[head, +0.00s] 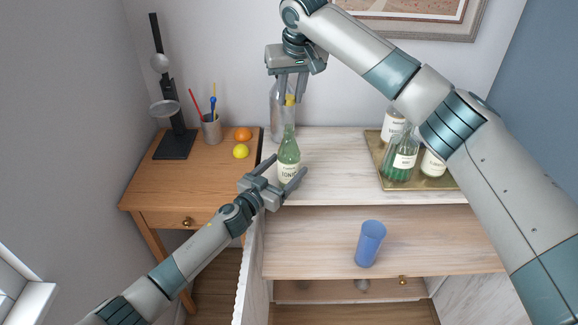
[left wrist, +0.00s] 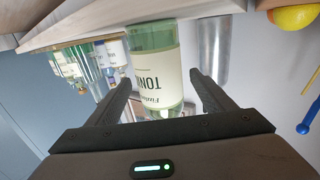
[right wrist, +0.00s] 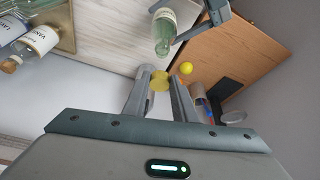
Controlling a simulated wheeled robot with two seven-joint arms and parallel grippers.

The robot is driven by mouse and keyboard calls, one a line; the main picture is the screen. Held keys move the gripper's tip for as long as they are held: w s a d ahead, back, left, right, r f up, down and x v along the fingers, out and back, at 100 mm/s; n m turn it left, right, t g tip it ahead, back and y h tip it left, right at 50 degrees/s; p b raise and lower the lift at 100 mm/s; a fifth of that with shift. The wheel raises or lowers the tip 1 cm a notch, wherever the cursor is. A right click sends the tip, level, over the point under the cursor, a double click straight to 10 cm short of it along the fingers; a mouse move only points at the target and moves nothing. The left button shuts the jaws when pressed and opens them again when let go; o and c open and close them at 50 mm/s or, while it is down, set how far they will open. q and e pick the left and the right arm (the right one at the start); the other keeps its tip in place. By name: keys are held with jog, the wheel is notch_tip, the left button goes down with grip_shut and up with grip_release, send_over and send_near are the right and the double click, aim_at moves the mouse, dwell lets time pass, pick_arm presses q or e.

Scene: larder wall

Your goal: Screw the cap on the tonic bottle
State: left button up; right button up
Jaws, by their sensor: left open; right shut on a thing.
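The green tonic bottle (head: 289,158) stands upright on the pale worktop; its label shows upside down in the left wrist view (left wrist: 155,75). My left gripper (head: 284,172) is open, with its fingers on either side of the lower bottle. My right gripper (head: 290,99) points down and is shut on the yellow cap (head: 290,101). In the head view the cap appears just above the bottle's neck. In the right wrist view the cap (right wrist: 160,82) sits between the fingertips and looks apart from the bottle (right wrist: 164,30). The exact gap is unclear.
A silver vessel (head: 276,122) stands close behind the bottle. A gold tray (head: 437,184) with several bottles is at the right. A lemon (head: 241,151) and an orange (head: 243,134) lie on the wooden desk (head: 160,181).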

pick_arm(q)
jog(key=shift+x, duration=2.75)
jog(key=c, duration=1.6)
pick_arm(e)
send_over(290, 127)
jog(key=s, duration=0.1)
jog(key=shift+d+f, duration=0.1)
jog(key=shift+f, duration=2.45)
jog(key=shift+f, duration=0.15)
jog(key=shift+f, duration=0.75)
jog(key=shift+f, duration=0.55)
